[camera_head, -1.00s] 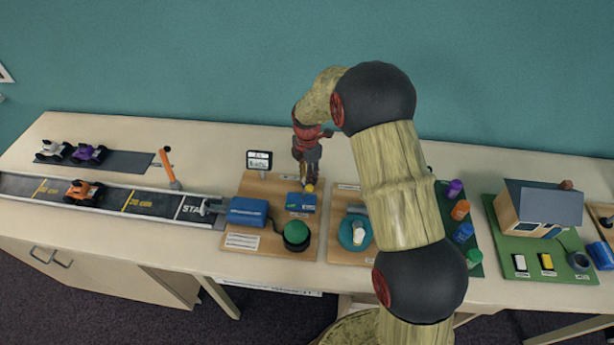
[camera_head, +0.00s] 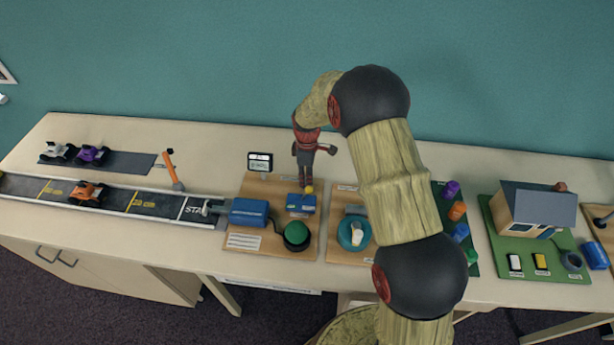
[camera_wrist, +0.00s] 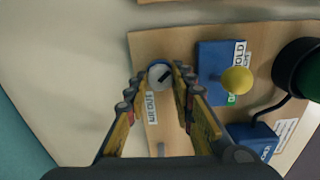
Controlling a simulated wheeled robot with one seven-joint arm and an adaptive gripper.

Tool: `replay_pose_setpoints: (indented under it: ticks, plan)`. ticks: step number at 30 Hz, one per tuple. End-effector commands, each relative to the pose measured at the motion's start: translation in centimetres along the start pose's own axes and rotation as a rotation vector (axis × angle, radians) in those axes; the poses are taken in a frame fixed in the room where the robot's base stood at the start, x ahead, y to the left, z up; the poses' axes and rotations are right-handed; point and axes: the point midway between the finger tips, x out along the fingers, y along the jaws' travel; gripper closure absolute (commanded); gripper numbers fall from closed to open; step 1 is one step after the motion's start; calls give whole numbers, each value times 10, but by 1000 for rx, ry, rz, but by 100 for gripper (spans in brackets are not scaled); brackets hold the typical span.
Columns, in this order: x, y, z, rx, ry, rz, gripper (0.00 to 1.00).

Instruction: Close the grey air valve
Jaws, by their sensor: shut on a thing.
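The grey air valve (camera_wrist: 157,72) is a small round knob with a dark diagonal bar on top. It sits on a wooden board next to a label reading "AIR OUT" (camera_wrist: 151,107). My gripper (camera_wrist: 161,80) points down over the valve, one finger on each side, and is shut on it. In the head view my gripper (camera_head: 305,182) is at the back of the left board (camera_head: 262,190) and hides the valve.
A blue box with a yellow ball knob (camera_wrist: 237,81) stands close beside the valve. A green dome button (camera_head: 296,234), a blue unit (camera_head: 248,212) and a small display (camera_head: 260,162) are nearby. The track (camera_head: 120,198) with an orange car (camera_head: 86,191) lies left.

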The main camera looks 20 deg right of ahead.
Motion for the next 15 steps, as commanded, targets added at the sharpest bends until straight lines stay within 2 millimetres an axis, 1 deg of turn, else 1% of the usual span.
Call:
replay_pose_setpoints:
  ticks: [15]
  plan:
    - [-1,0,0,472,1,1,100]
